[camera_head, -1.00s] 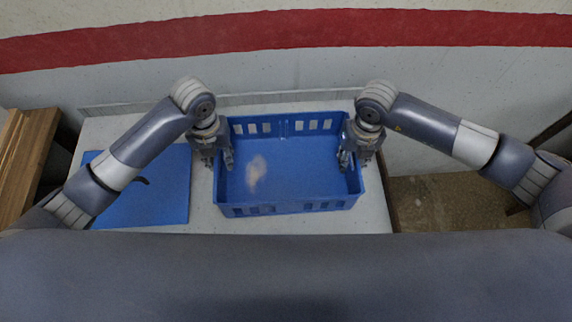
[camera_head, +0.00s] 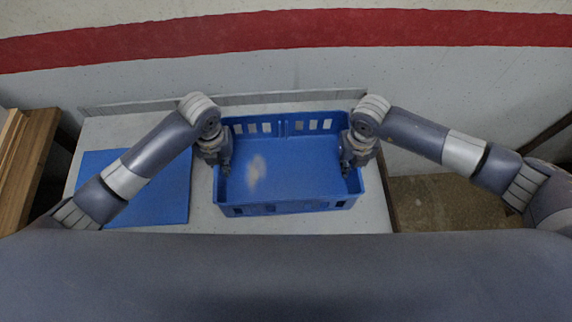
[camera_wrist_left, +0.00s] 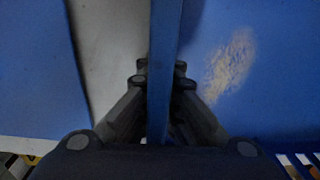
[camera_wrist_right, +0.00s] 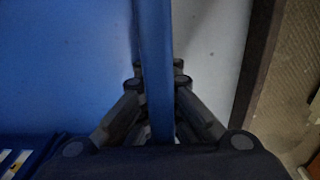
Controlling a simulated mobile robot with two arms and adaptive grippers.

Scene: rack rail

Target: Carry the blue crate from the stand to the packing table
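The blue crate (camera_head: 290,208) is an open box with slotted walls. It rests level on a pale-topped table (camera_head: 203,215); I cannot tell whether this is the stand or the packing table. My left gripper (camera_head: 222,168) is over the crate's left wall, and the left wrist view shows its fingers closed against both sides of that wall (camera_wrist_left: 164,40). My right gripper (camera_head: 354,167) is over the right wall, and the right wrist view shows its fingers closed the same way on that wall (camera_wrist_right: 153,40). The fingertips are partly hidden.
A flat blue mat (camera_head: 170,195) lies on the tabletop left of the crate. A pale patch marks the crate floor. Wooden boards (camera_head: 25,165) stand at the far left. A wall with a red stripe (camera_head: 290,33) is behind. Brown floor (camera_head: 440,205) shows at right.

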